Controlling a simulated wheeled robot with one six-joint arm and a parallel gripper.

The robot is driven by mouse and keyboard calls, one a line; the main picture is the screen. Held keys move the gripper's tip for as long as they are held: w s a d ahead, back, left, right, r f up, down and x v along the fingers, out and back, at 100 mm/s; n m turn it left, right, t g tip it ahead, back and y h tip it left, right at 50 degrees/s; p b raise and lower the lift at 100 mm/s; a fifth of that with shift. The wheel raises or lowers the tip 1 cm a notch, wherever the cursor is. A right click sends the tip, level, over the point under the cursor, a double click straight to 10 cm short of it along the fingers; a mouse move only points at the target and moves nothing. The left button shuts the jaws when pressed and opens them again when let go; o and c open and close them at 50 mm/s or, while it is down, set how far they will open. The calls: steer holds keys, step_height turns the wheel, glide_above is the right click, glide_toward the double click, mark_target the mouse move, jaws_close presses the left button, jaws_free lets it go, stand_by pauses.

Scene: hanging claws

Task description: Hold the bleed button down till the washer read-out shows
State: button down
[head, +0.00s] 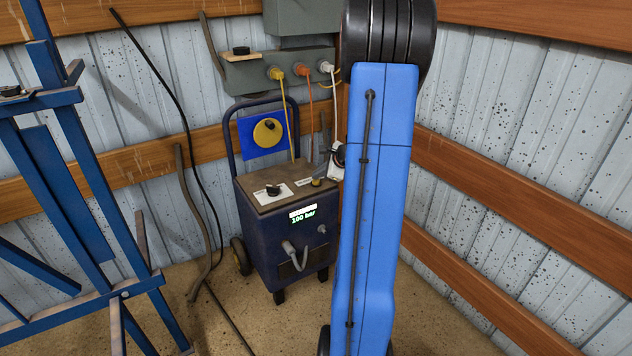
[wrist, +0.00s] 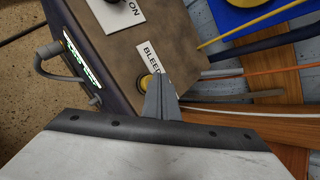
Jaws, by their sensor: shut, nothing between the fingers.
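The washer (head: 285,243) is a dark blue wheeled box with a brown top. Its lit read-out (head: 303,215) shows "100 bar" in green and also appears steeply tilted in the wrist view (wrist: 75,55). The bleed button (head: 316,182) is a small yellow knob on the top's right side. In the wrist view the bleed button (wrist: 147,83) sits beside a white label reading "BLEED". My gripper (wrist: 158,74) is shut and empty, its grey tips overlapping the button's right edge and part of the label. I cannot tell whether the tips touch or press it.
A black knob (head: 273,190) on a white plate sits left of the button. Yellow, orange and white cables hang from a grey socket box (head: 280,70) behind the washer. A blue metal frame (head: 75,190) stands at the left. Corrugated walls with wooden rails close the corner.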

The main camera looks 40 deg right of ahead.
mark_target(318, 181)
steer(key=shift+f, duration=0.5)
stand_by(1.7)
stand_by(1.0)
steer(key=shift+r, duration=1)
steer(key=shift+r, duration=2.5)
